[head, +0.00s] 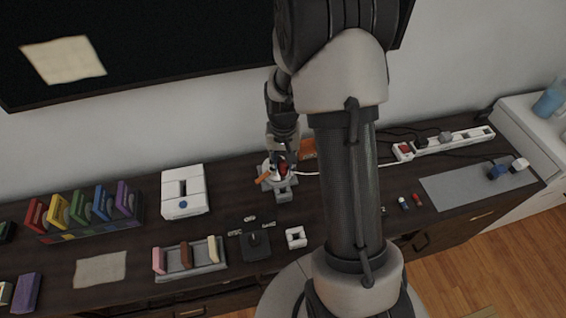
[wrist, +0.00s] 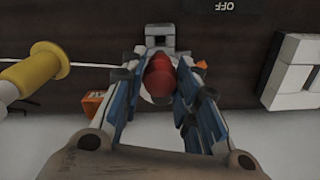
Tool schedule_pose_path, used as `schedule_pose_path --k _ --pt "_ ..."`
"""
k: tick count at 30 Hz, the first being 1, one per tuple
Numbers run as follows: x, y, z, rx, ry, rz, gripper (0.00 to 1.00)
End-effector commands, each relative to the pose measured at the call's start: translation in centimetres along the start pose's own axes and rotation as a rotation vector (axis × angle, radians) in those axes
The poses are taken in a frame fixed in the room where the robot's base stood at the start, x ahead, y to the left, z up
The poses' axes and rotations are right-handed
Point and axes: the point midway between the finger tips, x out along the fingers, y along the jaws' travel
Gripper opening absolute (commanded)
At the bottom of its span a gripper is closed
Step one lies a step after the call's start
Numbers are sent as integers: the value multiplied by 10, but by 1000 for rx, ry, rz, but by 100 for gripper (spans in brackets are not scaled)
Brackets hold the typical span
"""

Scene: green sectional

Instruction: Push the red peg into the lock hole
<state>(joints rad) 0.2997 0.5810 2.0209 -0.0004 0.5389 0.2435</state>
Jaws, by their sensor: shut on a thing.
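My gripper (wrist: 160,85) is shut on the red peg (wrist: 160,77), which sits between its two blue-sided fingers in the wrist view. In the head view my gripper (head: 279,170) is over the dark counter, with a bit of the red peg (head: 284,169) showing. A grey block (head: 285,193) lies just in front of it, and its end with a dark opening (wrist: 160,40) shows beyond the peg in the wrist view. This seems to be the lock. A round white part lies under the peg. The peg's lower end is hidden, so I cannot tell whether it is in a hole.
Orange pieces (wrist: 92,103) lie beside the lock. A white slotted box (head: 183,191) stands to the left in the head view. A black lever switch (head: 257,243) and a white square ring (head: 295,237) are nearer the front edge. A white cable runs right to a power strip (head: 450,142).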

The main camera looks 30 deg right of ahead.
Motion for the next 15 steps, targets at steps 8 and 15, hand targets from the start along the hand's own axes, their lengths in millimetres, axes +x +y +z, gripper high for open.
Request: schedule_pose_path --k 8,15 --pt "17 0 0 -1 -1 0 5" --pt "40 0 1 -1 -2 0 5"
